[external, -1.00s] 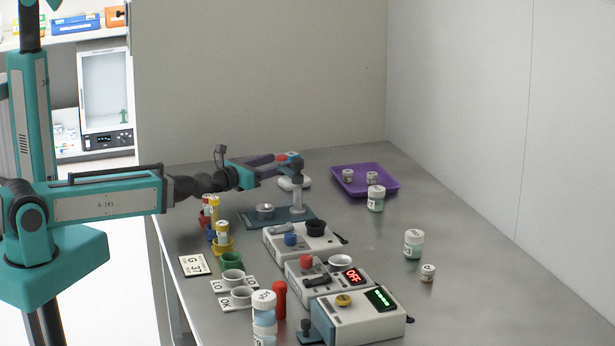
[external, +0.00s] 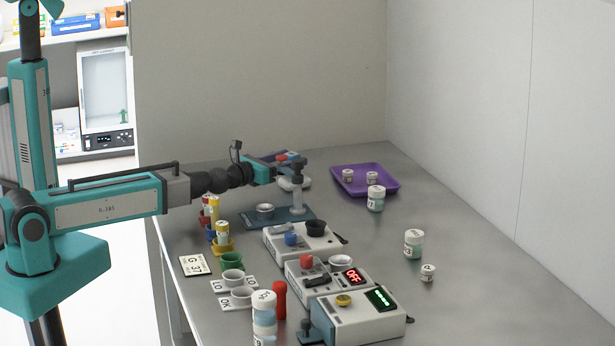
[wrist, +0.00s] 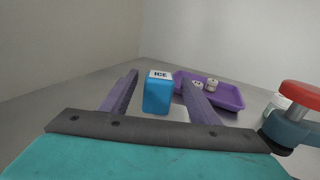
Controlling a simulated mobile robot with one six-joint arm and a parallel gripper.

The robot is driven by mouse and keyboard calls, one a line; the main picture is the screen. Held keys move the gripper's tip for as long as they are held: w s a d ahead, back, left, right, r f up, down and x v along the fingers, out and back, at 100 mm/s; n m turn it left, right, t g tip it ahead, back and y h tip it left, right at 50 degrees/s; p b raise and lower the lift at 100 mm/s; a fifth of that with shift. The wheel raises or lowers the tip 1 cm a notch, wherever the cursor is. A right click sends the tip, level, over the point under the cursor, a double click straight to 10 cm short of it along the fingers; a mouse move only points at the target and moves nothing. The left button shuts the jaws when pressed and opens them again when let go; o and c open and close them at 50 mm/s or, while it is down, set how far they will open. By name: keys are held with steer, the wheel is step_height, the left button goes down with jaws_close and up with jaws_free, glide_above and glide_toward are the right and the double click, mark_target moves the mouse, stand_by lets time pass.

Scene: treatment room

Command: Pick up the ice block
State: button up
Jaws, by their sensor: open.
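The ice block (wrist: 158,95) is a blue upright block with a white top marked ICE. In the wrist view it stands on the table and shows between my two purple-grey fingers, with a gap on each side. My gripper (wrist: 160,78) is open and empty. How far the block lies between the fingertips in depth is hard to tell. In the external view my gripper (external: 285,164) is at the back of the table, behind the press stand, and I cannot clearly make out the block there.
A press stand (external: 297,199) with a red knob (wrist: 301,95) is close on the right. A purple tray (external: 386,188) with small jars lies beyond, right. Control boxes (external: 350,318), cups and jars fill the front. The table's right side is mostly clear.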

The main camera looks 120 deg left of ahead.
steer(key=shift+a, duration=0.1)
stand_by(0.3)
steer(key=shift+x, duration=2.55)
steer(key=shift+f, duration=0.1)
steer(key=c, duration=1.2)
steer(key=shift+c, duration=0.2)
steer(key=shift+r+p, duration=0.2)
steer(key=shift+p, duration=0.2)
step_height(320, 180, up, 10)
steer(key=p, duration=0.7)
steer(key=shift+f, duration=0.2)
